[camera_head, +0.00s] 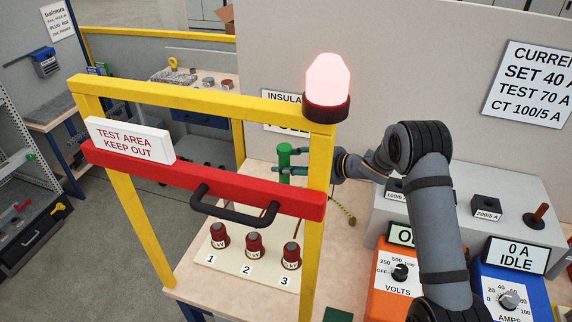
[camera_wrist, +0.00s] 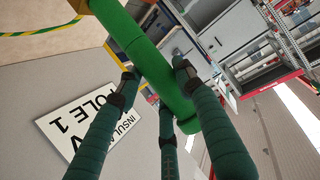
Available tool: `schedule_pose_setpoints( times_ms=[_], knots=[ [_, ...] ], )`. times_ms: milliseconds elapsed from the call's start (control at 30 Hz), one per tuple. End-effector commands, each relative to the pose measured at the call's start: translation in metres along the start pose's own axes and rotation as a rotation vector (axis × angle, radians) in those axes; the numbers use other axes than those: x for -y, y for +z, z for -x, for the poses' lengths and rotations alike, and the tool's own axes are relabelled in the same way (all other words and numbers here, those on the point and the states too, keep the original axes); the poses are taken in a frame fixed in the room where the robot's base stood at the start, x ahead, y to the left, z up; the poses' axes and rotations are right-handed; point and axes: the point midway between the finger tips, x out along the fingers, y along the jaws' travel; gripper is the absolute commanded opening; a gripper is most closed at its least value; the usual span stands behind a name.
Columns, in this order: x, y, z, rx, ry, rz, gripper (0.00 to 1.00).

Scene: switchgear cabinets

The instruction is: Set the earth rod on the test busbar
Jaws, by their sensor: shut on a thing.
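The green earth rod (camera_head: 284,156) stands roughly upright behind the red gate bar, its lower part hidden. My gripper (camera_head: 280,170) reaches in from the right behind the yellow post, its teal fingers shut on the rod. In the wrist view the rod (camera_wrist: 151,67) runs diagonally between the fingers of my gripper (camera_wrist: 156,80). Red-brown capped posts 1 (camera_head: 219,236), 2 (camera_head: 254,247) and 3 (camera_head: 291,256) stand on a cream board below and in front. I cannot tell which part is the test busbar.
A yellow frame (camera_head: 205,101) with a red bar (camera_head: 240,187), black handle and keep-out sign (camera_head: 130,140) stands before the bench. A lit red beacon (camera_head: 328,85) tops its right corner. A yellow-green cable (camera_head: 344,212) hangs behind. Orange and blue meters (camera_head: 398,275) stand right.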

Motion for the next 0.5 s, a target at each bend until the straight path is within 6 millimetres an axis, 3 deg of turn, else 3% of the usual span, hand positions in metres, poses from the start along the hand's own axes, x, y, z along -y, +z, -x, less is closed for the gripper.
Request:
schedule_pose_setpoints(
  times_ms=[33,500],
  knots=[
    [-0.001,-0.009,0.004,-0.003,0.001,0.002,0.0],
    [-0.001,-0.044,0.018,-0.003,0.001,0.001,0.0]
  ],
)
